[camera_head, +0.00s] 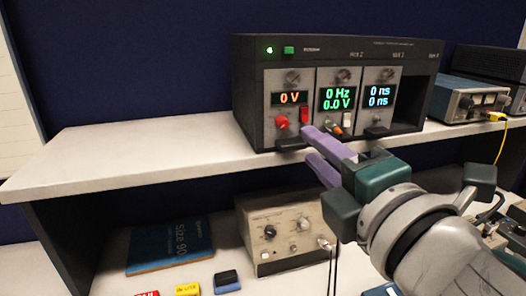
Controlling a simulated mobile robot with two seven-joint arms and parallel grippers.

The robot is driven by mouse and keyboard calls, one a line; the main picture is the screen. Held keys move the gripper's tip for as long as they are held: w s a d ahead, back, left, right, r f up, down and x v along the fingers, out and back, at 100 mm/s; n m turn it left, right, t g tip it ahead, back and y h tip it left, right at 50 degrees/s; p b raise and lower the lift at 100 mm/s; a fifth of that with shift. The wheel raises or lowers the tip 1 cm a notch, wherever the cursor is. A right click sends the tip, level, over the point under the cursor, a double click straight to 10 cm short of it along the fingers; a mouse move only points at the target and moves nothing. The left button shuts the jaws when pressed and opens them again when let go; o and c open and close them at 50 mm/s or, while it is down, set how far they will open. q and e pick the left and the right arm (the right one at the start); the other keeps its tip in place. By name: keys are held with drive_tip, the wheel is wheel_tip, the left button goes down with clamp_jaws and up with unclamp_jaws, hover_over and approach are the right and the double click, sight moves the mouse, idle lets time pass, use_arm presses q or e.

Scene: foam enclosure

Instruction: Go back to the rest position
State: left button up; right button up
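My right gripper (318,154) comes in from the lower right, with purple fingers and a teal body. Its fingers point up and left at the front of a black instrument rack (330,50) on the white shelf. The two fingers stand apart with a gap between them, and I see nothing held there. The upper finger overlaps the lower edge of the middle module (339,85) in the picture; I cannot tell whether it touches. My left gripper is not in view.
The shelf (130,155) is clear left of the rack. A blue instrument (470,100) with a yellow cable stands at right. Below are a beige instrument (285,230), a blue book (170,243) and small red, yellow and blue items (187,289). My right forearm covers the lower right.

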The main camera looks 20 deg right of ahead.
drive_tip(key=shift+s, duration=0.25)
